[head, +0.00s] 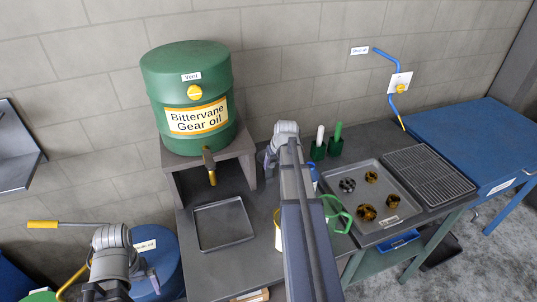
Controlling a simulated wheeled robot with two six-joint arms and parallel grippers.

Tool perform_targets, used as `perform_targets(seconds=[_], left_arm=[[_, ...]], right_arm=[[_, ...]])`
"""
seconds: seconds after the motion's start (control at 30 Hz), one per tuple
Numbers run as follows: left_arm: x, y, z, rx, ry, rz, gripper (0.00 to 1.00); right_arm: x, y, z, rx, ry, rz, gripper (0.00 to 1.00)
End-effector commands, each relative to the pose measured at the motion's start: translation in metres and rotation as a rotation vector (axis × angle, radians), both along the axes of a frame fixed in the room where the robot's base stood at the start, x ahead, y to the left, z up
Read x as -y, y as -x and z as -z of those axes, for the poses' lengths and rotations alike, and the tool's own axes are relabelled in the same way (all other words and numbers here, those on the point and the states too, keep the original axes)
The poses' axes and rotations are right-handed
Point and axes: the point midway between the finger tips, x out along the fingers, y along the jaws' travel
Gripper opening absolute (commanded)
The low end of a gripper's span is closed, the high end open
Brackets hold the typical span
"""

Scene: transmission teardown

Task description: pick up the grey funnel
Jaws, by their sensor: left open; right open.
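I cannot make out a grey funnel in the head view. My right arm crosses the middle of the workbench and hides part of it. My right gripper (275,160) is over the back of the workbench, just right of the drum stand, its jaws open and partly hidden by its own arm. I see nothing held in it. My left gripper (135,283) is at the lower left, in front of a blue drum (162,268), open, with its lower part near the picture's edge.
A green gear oil drum (188,85) with a brass tap (209,165) stands on a grey stand (248,168). An empty tray (223,224) lies below. A green jug (345,222), a parts tray (385,235) and a grate (430,175) are right of my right arm.

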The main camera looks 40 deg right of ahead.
Motion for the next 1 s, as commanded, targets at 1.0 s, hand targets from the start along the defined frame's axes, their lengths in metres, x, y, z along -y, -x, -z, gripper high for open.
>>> perform_targets(seconds=[1.0], left_arm=[[0.0,0.0,0.055,0.0,0.0,-0.001,1.0]], right_arm=[[0.006,-0.02,0.055,0.0,0.001,0.0,0.62]])
